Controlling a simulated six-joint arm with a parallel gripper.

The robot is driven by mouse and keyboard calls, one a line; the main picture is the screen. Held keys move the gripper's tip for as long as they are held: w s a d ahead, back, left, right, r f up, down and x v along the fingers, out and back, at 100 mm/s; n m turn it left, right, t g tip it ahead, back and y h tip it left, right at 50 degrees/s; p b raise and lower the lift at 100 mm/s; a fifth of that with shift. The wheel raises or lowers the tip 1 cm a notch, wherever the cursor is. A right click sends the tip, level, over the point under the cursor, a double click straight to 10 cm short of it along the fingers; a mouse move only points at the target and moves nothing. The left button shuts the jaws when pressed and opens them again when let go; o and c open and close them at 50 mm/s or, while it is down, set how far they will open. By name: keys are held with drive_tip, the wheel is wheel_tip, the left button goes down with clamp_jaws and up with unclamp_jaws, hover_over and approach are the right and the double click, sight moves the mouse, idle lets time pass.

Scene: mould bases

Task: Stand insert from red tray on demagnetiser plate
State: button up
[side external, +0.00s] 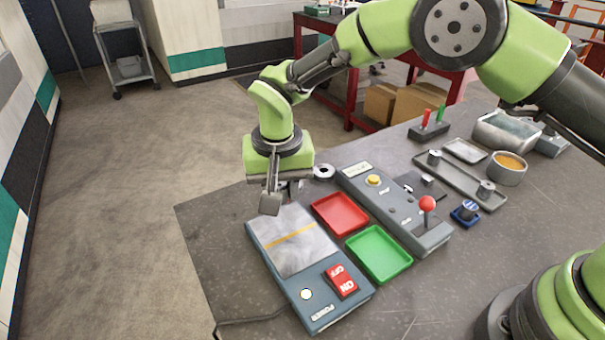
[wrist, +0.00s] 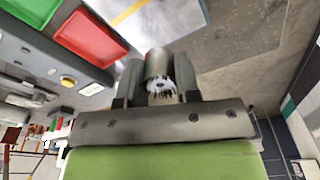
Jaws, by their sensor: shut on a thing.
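My gripper (side external: 277,201) hangs at the far end of the demagnetiser plate (side external: 285,246), a silvery surface with a yellow stripe on a blue-grey box. In the wrist view my gripper (wrist: 158,85) is shut on a grey round insert (wrist: 159,62), whose near end shows a dark, mottled face. In the side view the insert is largely hidden by the fingers. I cannot tell whether it touches the plate. The red tray (side external: 340,214) is empty, to the right of the plate. The plate also shows at the top of the wrist view (wrist: 165,18).
A green tray (side external: 379,254) lies in front of the red one, also empty. A red switch (side external: 341,281) sits on the demagnetiser's near end. A control box with a red-knobbed lever (side external: 427,204) stands to the right. A small ring-shaped part (side external: 324,172) lies behind the red tray.

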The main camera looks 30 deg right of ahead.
sight(283, 224)
drive_tip(key=shift+f, duration=2.85)
drive_tip(key=o, duration=1.1)
drive_tip(key=r, duration=0.6)
drive_tip(key=s+r, duration=0.1)
drive_tip(key=r, duration=0.3)
drive_tip(key=shift+a, duration=0.2)
drive_tip(key=shift+f, duration=0.1)
